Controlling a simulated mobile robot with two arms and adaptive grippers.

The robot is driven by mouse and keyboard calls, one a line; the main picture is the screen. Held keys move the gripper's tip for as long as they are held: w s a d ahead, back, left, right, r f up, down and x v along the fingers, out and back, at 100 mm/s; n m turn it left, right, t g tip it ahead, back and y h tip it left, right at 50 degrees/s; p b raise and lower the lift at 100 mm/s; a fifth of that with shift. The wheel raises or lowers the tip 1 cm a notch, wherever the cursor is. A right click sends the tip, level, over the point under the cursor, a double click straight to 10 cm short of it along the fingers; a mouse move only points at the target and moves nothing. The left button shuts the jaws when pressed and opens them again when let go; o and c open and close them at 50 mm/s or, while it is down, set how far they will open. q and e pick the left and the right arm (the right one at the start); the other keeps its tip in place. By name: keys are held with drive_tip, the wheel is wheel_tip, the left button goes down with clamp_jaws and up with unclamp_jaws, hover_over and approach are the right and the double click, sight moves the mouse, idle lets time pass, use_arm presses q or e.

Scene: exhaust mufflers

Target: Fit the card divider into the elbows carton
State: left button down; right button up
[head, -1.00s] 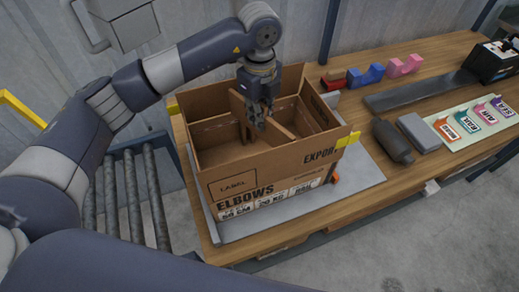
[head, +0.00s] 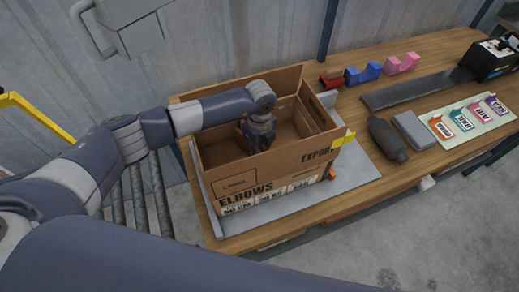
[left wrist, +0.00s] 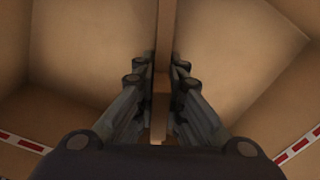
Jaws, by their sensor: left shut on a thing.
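The elbows carton (head: 240,194) stands open on a grey plate on the bench in the head view. My left gripper (head: 258,135) reaches down inside it. In the left wrist view, my left gripper (left wrist: 158,92) is shut on the card divider (left wrist: 163,40), which shows edge-on as a thin strip between the fingers. Carton walls or card panels lie on both sides of it. In the head view my arm and the carton's near wall hide most of the divider and the fingertips. I cannot tell whether the divider touches the carton floor. My right gripper is not in view.
To the right on the bench (head: 300,224) are a dark muffler (head: 387,138), a grey block (head: 413,131), a board with coloured tags (head: 470,119) and a long dark strip (head: 418,88). Red, blue and pink pieces (head: 363,74) stand behind. A roller conveyor (head: 138,200) lies left.

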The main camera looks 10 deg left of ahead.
use_arm(q)
drive_tip(key=shift+f, duration=0.15)
drive_tip(key=c, duration=1.7)
unclamp_jaws()
wheel_tip(320, 180, up, 11)
drive_tip(key=b, duration=0.3)
drive_tip(key=shift+b, duration=0.4)
drive_tip(key=shift+r, duration=0.7)
